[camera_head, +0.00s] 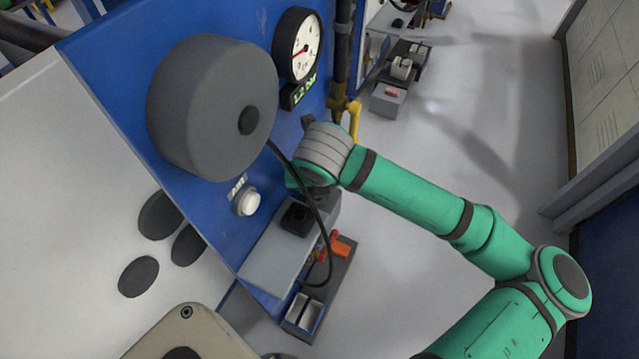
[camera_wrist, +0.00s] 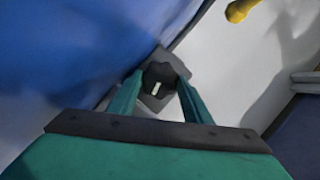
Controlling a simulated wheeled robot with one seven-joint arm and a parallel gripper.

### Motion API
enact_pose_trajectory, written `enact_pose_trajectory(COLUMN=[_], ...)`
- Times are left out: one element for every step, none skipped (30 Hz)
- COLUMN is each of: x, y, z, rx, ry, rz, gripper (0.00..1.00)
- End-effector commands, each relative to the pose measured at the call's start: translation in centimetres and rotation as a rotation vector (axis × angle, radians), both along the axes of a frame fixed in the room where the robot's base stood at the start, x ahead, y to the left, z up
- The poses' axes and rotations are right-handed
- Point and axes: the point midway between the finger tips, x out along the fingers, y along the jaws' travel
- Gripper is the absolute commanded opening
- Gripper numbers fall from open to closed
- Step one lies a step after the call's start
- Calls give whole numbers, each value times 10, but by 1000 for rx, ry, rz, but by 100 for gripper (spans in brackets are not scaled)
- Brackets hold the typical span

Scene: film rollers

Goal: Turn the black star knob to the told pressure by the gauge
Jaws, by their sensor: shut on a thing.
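The black star knob (camera_wrist: 160,80) shows in the wrist view between the two green fingers of my gripper (camera_wrist: 157,92). It is dark, with a short white mark on its face. My gripper is shut on it, with one finger on each side. In the head view a dark bit of the knob (camera_head: 308,122) shows at the blue panel, and my wrist hides the rest. The round gauge (camera_head: 299,46) has a white face and a red needle. A small green-lit display (camera_head: 298,93) below it appears to read 1.2 bar.
A large grey roller (camera_head: 205,105) stands out from the blue panel (camera_head: 110,60), left of the gauge. A yellow valve handle (camera_head: 354,118) and pipe are close behind my wrist. A white button (camera_head: 247,201) and black cable (camera_head: 318,215) are below. Open floor lies right.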

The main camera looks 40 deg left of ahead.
Motion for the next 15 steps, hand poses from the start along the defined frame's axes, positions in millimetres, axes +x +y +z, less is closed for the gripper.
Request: enact_pose_trajectory(x=[4, 4, 4, 4, 4, 4, 4, 5, 5, 4, 4, 4, 4, 4, 4], y=[-2, -1, -1, -2, -2, -2, -2, -2, -3, -3, -3, -3, -4, -4, -4], z=[1, 1, 1, 1, 1, 1, 1, 1, 1, 1, 1, 1, 1, 1, 1], rx=[-3, -4, -4, -3, -3, -3, -2, -2, -2, -2, -1, -1, -1, -2, -2], ry=[-8, -8, -8, -8, -8, -7, -7, -7, -7, -7, -6, -6, -6, -5, -5], rz=[-15, -19, -21, -23, -24, -25, -26, -26, -26, -26, -26, -26, -26, -26, -27], gripper=[22, 22, 22, 22, 22, 22, 22, 22, 22, 22, 22, 22, 22, 22, 49])
